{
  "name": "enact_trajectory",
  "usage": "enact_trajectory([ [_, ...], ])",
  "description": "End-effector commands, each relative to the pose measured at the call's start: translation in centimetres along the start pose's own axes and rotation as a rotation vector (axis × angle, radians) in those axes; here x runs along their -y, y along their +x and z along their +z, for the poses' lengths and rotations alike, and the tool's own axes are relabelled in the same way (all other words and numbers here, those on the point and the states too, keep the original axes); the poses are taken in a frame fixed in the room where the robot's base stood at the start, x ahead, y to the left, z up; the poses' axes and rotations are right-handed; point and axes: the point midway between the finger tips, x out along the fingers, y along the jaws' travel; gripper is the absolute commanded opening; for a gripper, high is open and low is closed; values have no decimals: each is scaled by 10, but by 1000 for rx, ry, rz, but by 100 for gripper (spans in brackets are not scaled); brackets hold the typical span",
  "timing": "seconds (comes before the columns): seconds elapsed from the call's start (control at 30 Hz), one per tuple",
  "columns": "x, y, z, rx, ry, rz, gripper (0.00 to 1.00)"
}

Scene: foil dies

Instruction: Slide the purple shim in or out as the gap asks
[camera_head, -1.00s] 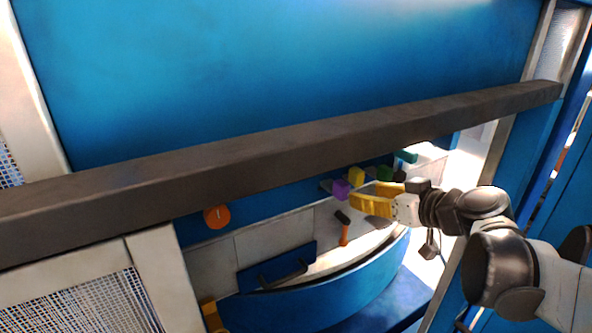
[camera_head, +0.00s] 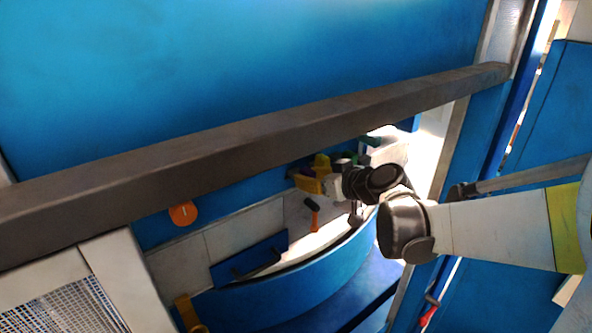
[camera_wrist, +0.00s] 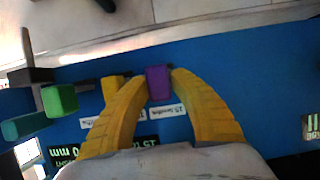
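The purple shim (camera_wrist: 158,84) stands out from the blue wall in the wrist view, between the two yellow fingers of my gripper (camera_wrist: 157,75). The fingertips lie close along its left and right sides. I cannot tell whether they press on it. In the head view my gripper (camera_head: 308,184) is at the row of shims under the dark beam, and the purple shim is hidden there. The yellow shim (camera_wrist: 111,86) is just left of my left finger. The green shim (camera_wrist: 60,99) and teal shim (camera_wrist: 24,126) are farther left in the wrist view.
The dark beam (camera_head: 260,143) runs across above the row. An orange disc (camera_head: 183,214) is on the wall to the left. A dark-headed tool with an orange handle (camera_head: 314,217) is below my gripper. White labels (camera_wrist: 165,111) sit below the shims in the wrist view.

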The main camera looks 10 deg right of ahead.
Motion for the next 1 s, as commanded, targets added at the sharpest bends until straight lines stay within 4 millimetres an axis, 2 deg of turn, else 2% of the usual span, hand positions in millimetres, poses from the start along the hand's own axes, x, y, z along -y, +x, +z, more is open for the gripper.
enact_trajectory([
  [0.03, 0, 0, 0, 0, 0, 0, 9],
  [0.07, 0, 0, 0, 0, 0, 0, 0],
  [0.37, 0, 1, 0, 1, -1, 0, 0],
  [0.63, 0, 31, -10, 1, -2, -2, 0],
  [0.9, 0, 32, -14, -1, 0, 0, 0],
  [0.93, 0, 32, -14, -1, 0, 1, 32],
  [1.0, 0, 32, -14, -1, 0, 1, 47],
])
